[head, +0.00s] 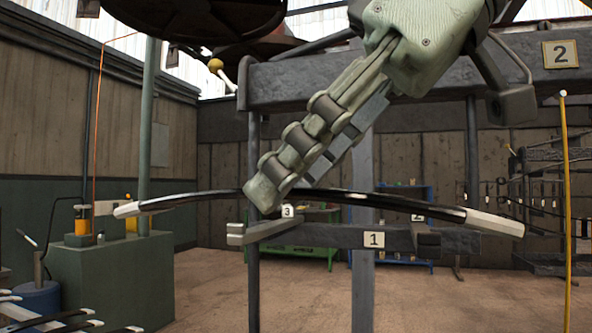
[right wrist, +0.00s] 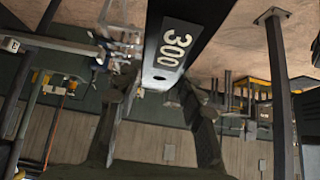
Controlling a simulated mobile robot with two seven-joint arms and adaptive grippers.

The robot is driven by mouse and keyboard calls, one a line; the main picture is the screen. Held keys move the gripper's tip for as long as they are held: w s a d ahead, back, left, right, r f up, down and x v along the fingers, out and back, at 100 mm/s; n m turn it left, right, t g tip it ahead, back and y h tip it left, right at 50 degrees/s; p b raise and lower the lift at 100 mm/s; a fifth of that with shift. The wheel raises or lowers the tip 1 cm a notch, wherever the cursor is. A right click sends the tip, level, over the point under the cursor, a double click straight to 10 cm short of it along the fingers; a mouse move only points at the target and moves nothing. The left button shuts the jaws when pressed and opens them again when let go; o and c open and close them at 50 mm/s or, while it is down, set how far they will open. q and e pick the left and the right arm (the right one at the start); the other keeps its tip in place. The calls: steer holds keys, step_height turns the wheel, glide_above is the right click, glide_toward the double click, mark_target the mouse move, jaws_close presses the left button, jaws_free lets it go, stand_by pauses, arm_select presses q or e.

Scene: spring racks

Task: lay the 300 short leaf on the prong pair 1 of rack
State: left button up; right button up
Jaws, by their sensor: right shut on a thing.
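The 300 short leaf (head: 395,202) is a dark, slightly arched strip with pale ends. My right gripper (head: 268,192) comes down from the upper right and is shut on it left of its middle. The right wrist view shows the number 300 on the leaf (right wrist: 174,45) between the fingers (right wrist: 160,90). Prong pair 1 of the rack (head: 362,270) has a left prong (head: 265,232) and a right prong (head: 426,240), with the label 1 between them. In the head view the leaf spans above both prongs; contact cannot be told. My left gripper is not in view.
A higher rack beam (head: 420,88) with label 2 crosses behind my right gripper. A yellow pole (head: 565,200) stands at the right. A green cabinet (head: 110,285) is at the left, with several other leaves (head: 60,322) at the lower left corner. The floor behind is open.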

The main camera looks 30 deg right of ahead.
steer(key=shift+s+r, duration=0.2)
steer(key=shift+w+d, duration=0.2)
steer(key=shift+d, duration=0.15)
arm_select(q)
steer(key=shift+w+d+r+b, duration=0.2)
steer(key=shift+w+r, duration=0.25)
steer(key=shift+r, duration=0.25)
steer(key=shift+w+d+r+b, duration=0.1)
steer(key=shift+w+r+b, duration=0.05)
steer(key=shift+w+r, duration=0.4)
arm_select(e)
steer(key=w+d+f, duration=0.3)
steer(key=w+d, duration=0.6)
steer(key=d, duration=0.1)
steer(key=shift+w+d+f, duration=0.15)
steer(key=shift+d+f, duration=0.15)
steer(key=shift+d, duration=0.1)
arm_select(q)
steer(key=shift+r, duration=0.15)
